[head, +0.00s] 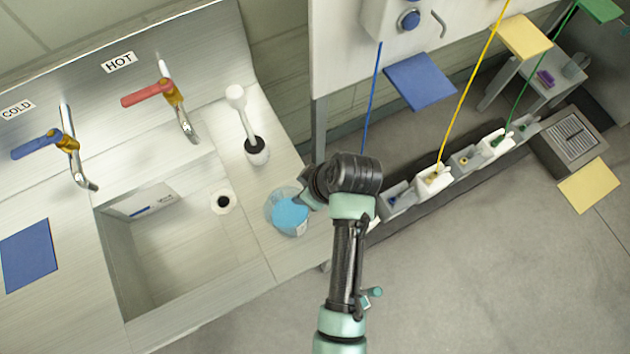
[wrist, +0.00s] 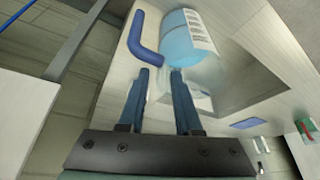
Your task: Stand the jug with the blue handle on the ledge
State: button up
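The clear jug (head: 288,213) with light blue contents stands on the steel counter right of the sink. In the wrist view the jug (wrist: 190,42) shows a white label, and its bent dark blue handle (wrist: 143,38) is on its left side. My gripper (wrist: 163,72) is open, with its two fingers apart. The fingertips are close to the lower end of the handle and the jug; I cannot tell if they touch. In the head view my gripper (head: 304,197) is at the jug's upper right, and my wrist hides the handle. I cannot tell which surface is the ledge.
The sink basin (head: 180,255) lies left of the jug. A toilet brush (head: 250,128) stands behind it. A blue panel (head: 420,81) and several dispenser cups are right.

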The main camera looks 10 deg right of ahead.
jog(key=v, duration=1)
jog(key=w+r+m+t+h, duration=0.2)
jog(key=w+r+t, duration=0.5)
jog(key=r, duration=0.7)
jog(key=w+r+m+t+h, duration=0.15)
jog(key=w+r+t, duration=0.35)
jog(key=w+r, duration=0.65)
jog(key=s+a+r+m+t, duration=0.1)
jog(key=s+r+t, duration=0.3)
jog(key=r, duration=0.7)
jog(key=s+a+r+m+t, duration=0.2)
jog(key=s+r+t, duration=0.2)
jog(key=r, duration=0.7)
jog(key=s+a+r+m+t, duration=0.1)
jog(key=s+r+t, duration=0.3)
jog(key=r, duration=0.7)
jog(key=s+m, duration=0.1)
jog(key=s, duration=0.1)
jog(key=shift+s+a+r+b, duration=0.15)
jog(key=shift+s+a+b, duration=0.15)
jog(key=shift+a+b, duration=0.1)
notch_tip(320, 180, down, 6)
jog(key=b, duration=0.5)
jog(key=shift+w+r+b, duration=0.1)
jog(key=shift+b, duration=0.2)
